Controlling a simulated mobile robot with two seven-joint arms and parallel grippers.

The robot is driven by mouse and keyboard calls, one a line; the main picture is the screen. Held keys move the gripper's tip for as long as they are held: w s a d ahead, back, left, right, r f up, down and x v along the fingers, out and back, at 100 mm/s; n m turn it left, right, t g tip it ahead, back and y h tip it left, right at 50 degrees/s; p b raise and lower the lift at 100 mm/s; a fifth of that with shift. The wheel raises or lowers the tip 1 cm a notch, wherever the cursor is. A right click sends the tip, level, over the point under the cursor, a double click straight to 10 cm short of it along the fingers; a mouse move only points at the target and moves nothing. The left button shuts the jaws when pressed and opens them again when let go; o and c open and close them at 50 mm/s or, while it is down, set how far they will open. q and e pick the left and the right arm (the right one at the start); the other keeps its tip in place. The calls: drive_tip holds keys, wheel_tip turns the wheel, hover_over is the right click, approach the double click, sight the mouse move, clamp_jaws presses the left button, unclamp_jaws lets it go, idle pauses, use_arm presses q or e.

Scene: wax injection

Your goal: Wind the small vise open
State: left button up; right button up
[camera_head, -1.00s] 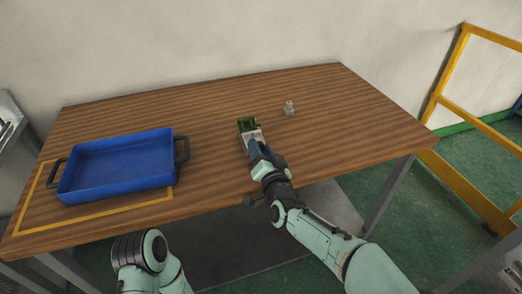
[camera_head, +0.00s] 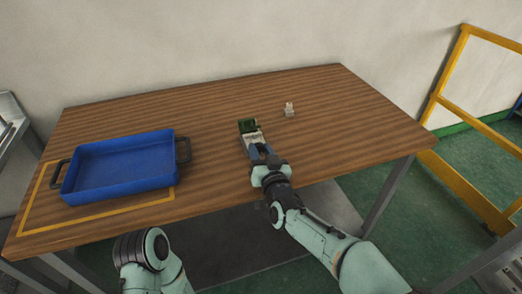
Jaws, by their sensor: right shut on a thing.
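The small vise (camera_head: 249,127) stands on the wooden table, right of the middle. Its far part is dark green and its near part is pale grey. My right gripper (camera_head: 259,151) is at the near end of the vise, shut on a part there that looks like its handle. The fingers hide most of that part, and the gap between the jaws is too small to make out. My left arm shows at the bottom, but its gripper is not in view.
A blue tray (camera_head: 78,193) with dark handles sits at the left of the table (camera_head: 215,115), within a yellow outline. A small pale object (camera_head: 290,110) stands right of the vise. The table between tray and vise is clear. A yellow railing (camera_head: 447,75) stands at the right.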

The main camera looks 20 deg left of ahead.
drive_tip(key=n, duration=0.4)
drive_tip(key=shift+s+a+n+p, duration=0.1)
drive_tip(key=shift+n+p, duration=0.2)
drive_tip(key=shift+p, duration=0.1)
use_arm(q)
drive_tip(key=s+r, duration=0.1)
drive_tip(key=s+d+r+g, duration=0.1)
drive_tip(key=shift+s+d+p, duration=0.2)
drive_tip(key=shift+s+p, duration=0.2)
use_arm(e)
drive_tip(key=n, duration=0.5)
drive_tip(key=shift+n, duration=0.3)
drive_tip(key=o, duration=1.1)
drive_tip(key=shift+c, duration=0.2)
drive_tip(key=shift+s, duration=0.1)
use_arm(q)
drive_tip(key=shift+s+d+r+h+p, duration=0.3)
drive_tip(key=shift+s+r+p, duration=0.15)
drive_tip(key=shift+s, duration=0.15)
use_arm(e)
drive_tip(key=v, duration=1.3)
